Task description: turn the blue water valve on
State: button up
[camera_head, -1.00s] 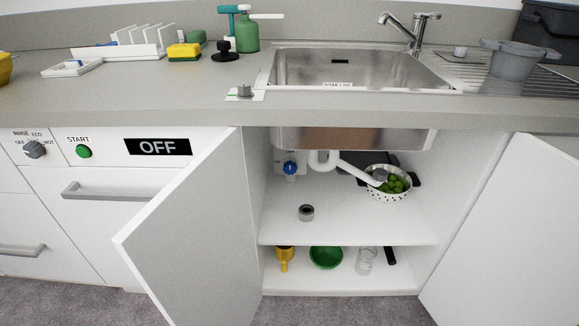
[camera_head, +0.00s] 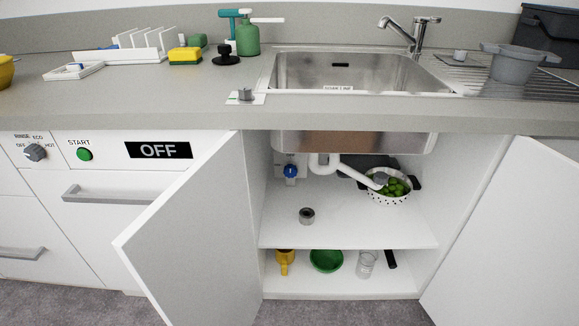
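The blue water valve (camera_head: 291,171) is a small blue knob on a white fitting at the back left inside the open cabinet under the sink. It sits left of the white drain pipe (camera_head: 322,163). It is too small to tell how its handle is turned. My gripper is not in view.
The left cabinet door (camera_head: 195,235) and right cabinet door (camera_head: 510,240) stand open. A yellow mug (camera_head: 285,262) and green bowl (camera_head: 326,260) stand below.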

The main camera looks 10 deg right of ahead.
aim_at(291, 171)
jog(key=i+l, duration=0.1)
jog(key=i, duration=0.45)
jog(key=i+l+u, duration=0.1)
jog(key=i, duration=0.45)
